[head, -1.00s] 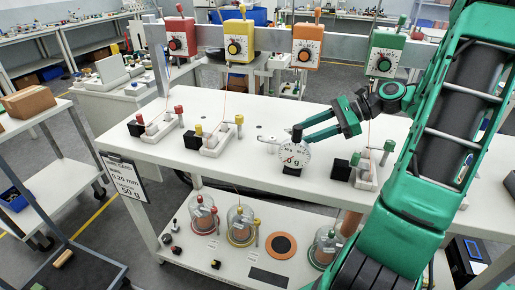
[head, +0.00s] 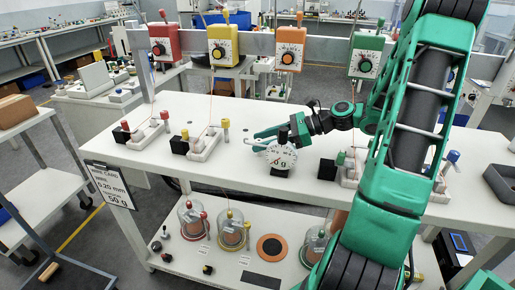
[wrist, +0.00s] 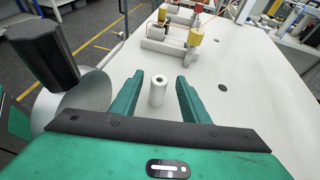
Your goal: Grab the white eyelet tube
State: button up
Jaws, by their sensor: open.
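The white eyelet tube (wrist: 157,91) stands upright on the white bench, with a dark hole in its top, in the wrist view. My gripper (wrist: 160,80) is open, with one green finger on each side of the tube and a gap showing on both sides. In the head view my gripper (head: 268,137) is low over the bench, just behind the round dial gauge (head: 282,157). I cannot make out the tube in the head view.
The dial gauge stands close to my fingers. Small fixtures with red (head: 146,133) and yellow (head: 205,143) posts stand to the left, a green one (head: 347,167) to the right. Coloured dial boxes (head: 223,45) hang on the rail behind. Bench between fixtures is mostly clear.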

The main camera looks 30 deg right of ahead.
jog(key=shift+x, duration=0.85)
grip_shut()
jog(key=shift+r, duration=0.1)
